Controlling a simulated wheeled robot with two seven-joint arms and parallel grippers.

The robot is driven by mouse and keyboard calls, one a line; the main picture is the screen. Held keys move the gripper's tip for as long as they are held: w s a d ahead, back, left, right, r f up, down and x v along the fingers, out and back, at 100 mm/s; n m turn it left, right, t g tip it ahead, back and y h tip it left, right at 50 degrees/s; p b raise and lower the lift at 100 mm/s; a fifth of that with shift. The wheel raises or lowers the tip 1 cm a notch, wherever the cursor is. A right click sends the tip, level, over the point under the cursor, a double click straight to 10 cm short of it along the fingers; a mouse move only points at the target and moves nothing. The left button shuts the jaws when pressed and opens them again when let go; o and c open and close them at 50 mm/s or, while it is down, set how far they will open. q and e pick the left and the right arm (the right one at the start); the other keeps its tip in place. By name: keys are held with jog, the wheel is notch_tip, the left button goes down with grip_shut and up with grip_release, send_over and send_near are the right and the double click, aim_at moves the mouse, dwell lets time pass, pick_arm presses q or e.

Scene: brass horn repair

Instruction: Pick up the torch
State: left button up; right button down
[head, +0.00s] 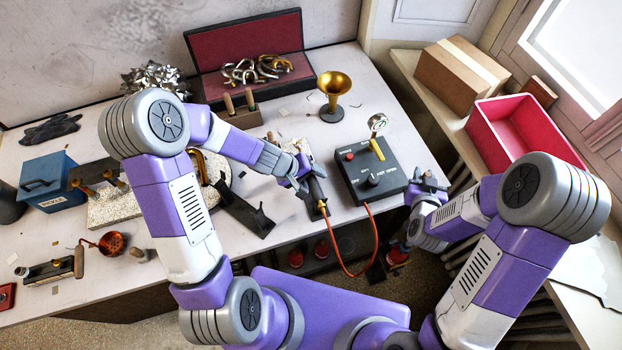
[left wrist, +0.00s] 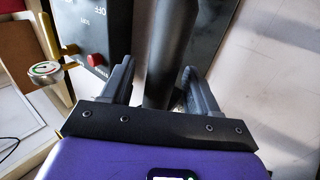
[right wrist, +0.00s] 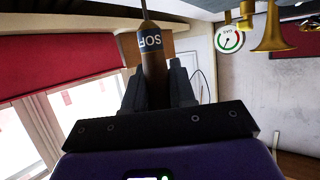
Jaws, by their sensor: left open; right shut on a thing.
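The torch (head: 317,190) has a black handle with an orange hose (head: 368,240) at its near end. It lies to the left of the black control box (head: 370,172). My left gripper (head: 303,180) is open at the torch. In the left wrist view, the black handle (left wrist: 172,45) lies between the spread fingers; I cannot tell whether they touch it. My right gripper (head: 430,182) is shut on a wooden-handled tool (right wrist: 153,70) with a blue lettered band and a thin metal shaft. That tool is hard to make out in the head view.
A brass bell on a stand (head: 333,92) and a gauge (head: 377,122) stand behind the box. A dark forked stand (head: 245,212) is left of the torch. A red bin (head: 525,130) and a cardboard box (head: 465,75) are on the right shelf. Bench between the forked stand and torch is narrow.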

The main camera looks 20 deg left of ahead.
pick_arm(q)
jog(key=c, duration=1)
